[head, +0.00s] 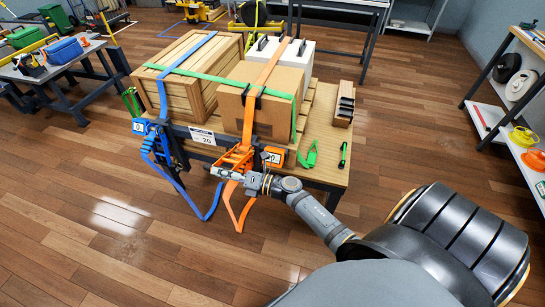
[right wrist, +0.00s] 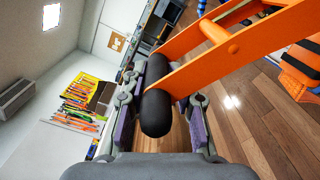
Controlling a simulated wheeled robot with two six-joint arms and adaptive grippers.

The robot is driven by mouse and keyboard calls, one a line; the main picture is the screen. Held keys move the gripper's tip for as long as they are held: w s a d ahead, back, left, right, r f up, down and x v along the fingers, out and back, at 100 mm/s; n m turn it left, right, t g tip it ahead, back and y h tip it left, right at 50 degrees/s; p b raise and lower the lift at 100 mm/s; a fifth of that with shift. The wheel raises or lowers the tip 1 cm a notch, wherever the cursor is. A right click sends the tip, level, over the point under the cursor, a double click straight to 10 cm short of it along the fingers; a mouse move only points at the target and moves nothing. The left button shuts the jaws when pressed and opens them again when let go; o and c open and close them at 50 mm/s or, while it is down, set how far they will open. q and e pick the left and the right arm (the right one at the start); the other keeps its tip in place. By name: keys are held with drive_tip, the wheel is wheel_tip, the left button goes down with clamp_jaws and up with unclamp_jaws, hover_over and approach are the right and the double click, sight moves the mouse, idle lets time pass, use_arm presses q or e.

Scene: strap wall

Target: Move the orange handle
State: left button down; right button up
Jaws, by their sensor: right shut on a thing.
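The orange handle (head: 236,157) belongs to the orange ratchet at the front edge of the table, below the orange strap (head: 266,75). In the right wrist view the handle shows as orange side plates (right wrist: 225,47) with a black rounded grip (right wrist: 156,108). My right gripper (head: 214,171) reaches in from the right, low in front of the table. Its padded fingers lie on both sides of the black grip and are shut on it. In the head view my gripper partly hides the handle's end. My left gripper is not in view.
The table (head: 331,165) carries a wooden crate (head: 184,77), a cardboard box (head: 277,108) and a white case (head: 302,60). A blue ratchet (head: 155,143) hangs left of the orange one. Loose strap tails hang below. A green clip (head: 308,154) lies at right. The floor in front is clear.

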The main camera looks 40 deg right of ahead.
drive_tip(key=shift+w+r, duration=0.1)
drive_tip(key=shift+r, duration=0.05)
idle(0.3)
drive_tip(key=o, duration=0.6)
drive_tip(key=shift+o, duration=0.2)
